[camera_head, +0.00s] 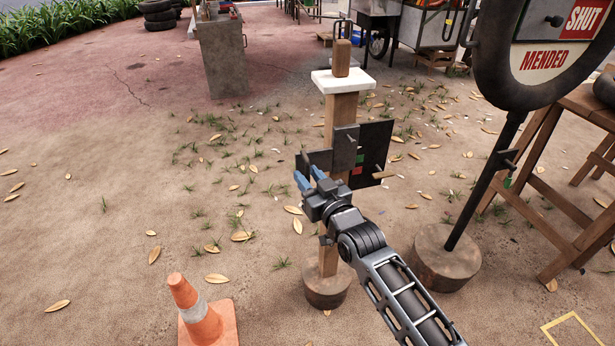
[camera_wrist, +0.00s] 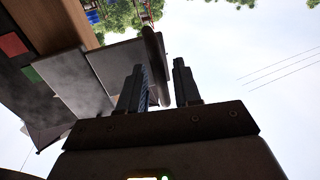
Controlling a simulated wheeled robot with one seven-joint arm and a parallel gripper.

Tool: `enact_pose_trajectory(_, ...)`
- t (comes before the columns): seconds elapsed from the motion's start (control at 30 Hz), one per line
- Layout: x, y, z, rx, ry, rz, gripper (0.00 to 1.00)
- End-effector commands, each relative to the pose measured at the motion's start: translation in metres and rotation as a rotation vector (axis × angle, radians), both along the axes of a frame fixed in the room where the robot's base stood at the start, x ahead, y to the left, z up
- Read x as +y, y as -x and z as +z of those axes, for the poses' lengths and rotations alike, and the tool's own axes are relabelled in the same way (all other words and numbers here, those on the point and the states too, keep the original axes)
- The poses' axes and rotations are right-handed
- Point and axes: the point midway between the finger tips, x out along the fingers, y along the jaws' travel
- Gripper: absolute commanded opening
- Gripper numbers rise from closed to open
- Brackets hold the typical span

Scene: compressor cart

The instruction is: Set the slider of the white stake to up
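The white stake is a wooden post with a white cap (camera_head: 343,81) and a round wooden foot (camera_head: 327,288). It carries a black panel (camera_head: 373,142) with a green and a red mark, and grey plates (camera_head: 345,147) in front. I cannot tell for sure which part is the slider. My gripper (camera_head: 309,176) is at the left edge of the plates, its blue fingers pointing up and left. In the wrist view my gripper (camera_wrist: 160,85) is open, and a rounded grey bar (camera_wrist: 154,55) shows in the gap beyond the fingers. I cannot tell whether they touch it.
An orange cone (camera_head: 203,315) stands at the lower left. A round sign on a black pole (camera_head: 481,185) with a wooden foot stands at the right, beside a wooden trestle (camera_head: 541,190). The leaf-strewn ground left of the stake is mostly free.

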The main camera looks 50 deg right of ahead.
Motion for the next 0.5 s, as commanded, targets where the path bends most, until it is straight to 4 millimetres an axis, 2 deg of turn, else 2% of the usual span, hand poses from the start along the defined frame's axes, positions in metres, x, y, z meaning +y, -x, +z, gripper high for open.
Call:
enact_pose_trajectory(0.1,-0.0023,-0.0064,-0.0005,0.001,-0.001,0.000,0.33)
enact_pose_trajectory(0.37,-0.0030,-0.0075,-0.0002,0.001,-0.001,0.000,0.33)
enact_pose_trajectory(0.5,-0.0029,-0.0075,-0.0001,0.001,-0.001,0.000,0.21)
